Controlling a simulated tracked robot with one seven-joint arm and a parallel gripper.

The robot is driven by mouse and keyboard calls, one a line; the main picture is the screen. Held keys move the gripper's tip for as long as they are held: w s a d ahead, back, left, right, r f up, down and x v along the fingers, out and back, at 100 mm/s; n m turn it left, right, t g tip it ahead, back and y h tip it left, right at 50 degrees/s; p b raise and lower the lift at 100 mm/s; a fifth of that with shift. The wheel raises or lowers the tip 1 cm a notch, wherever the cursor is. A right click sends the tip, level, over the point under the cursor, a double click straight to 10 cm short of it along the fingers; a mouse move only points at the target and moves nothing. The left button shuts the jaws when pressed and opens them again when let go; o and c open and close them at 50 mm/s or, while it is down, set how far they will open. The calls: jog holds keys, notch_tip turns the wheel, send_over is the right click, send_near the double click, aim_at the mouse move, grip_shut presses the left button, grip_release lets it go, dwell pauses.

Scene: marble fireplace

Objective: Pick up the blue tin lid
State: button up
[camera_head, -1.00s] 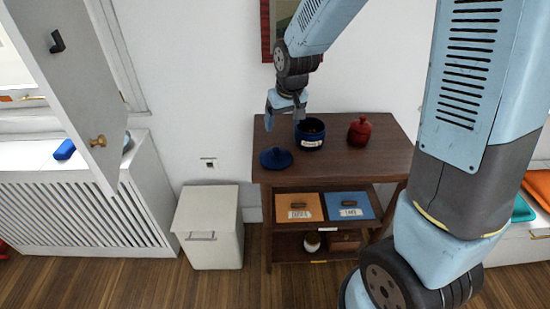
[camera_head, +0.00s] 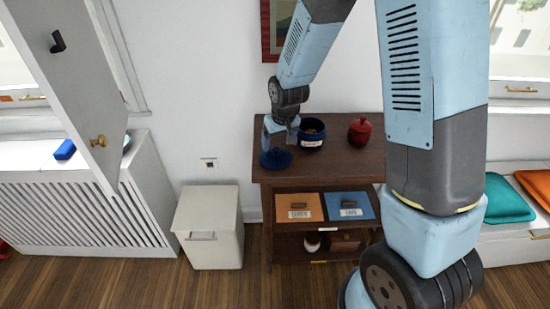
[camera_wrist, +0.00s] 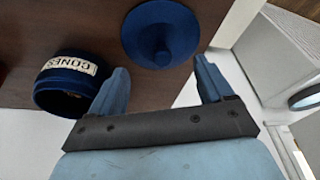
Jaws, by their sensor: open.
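The blue tin lid (camera_head: 275,160) lies on the dark wooden table top near its left end. In the wrist view the round lid (camera_wrist: 150,30) shows from above with its knob, just beyond my fingertips. My gripper (camera_wrist: 160,70) is open and empty, its two blue fingers spread either side of the knob's line. In the head view my gripper (camera_head: 278,140) hangs over the lid and partly hides it. The open blue tin (camera_wrist: 70,98), labelled CONES, stands beside the lid; it also shows in the head view (camera_head: 312,136).
A red lidded pot (camera_head: 360,131) stands right of the tin on the table (camera_head: 385,160). Orange (camera_head: 299,206) and blue (camera_head: 349,205) drawer boxes sit on the shelf below. A white bin (camera_head: 208,228) stands left of the table.

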aim_at(277, 150)
jog(key=shift+x, duration=2.35)
jog(key=shift+s+a, duration=0.1)
jog(key=shift+s, duration=0.05)
jog(key=shift+c, duration=0.3)
jog(key=shift+s, duration=0.1)
jog(key=c, duration=1)
jog(key=shift+s+f, duration=0.1)
jog(key=shift+f, duration=0.05)
jog(key=c, duration=0.3)
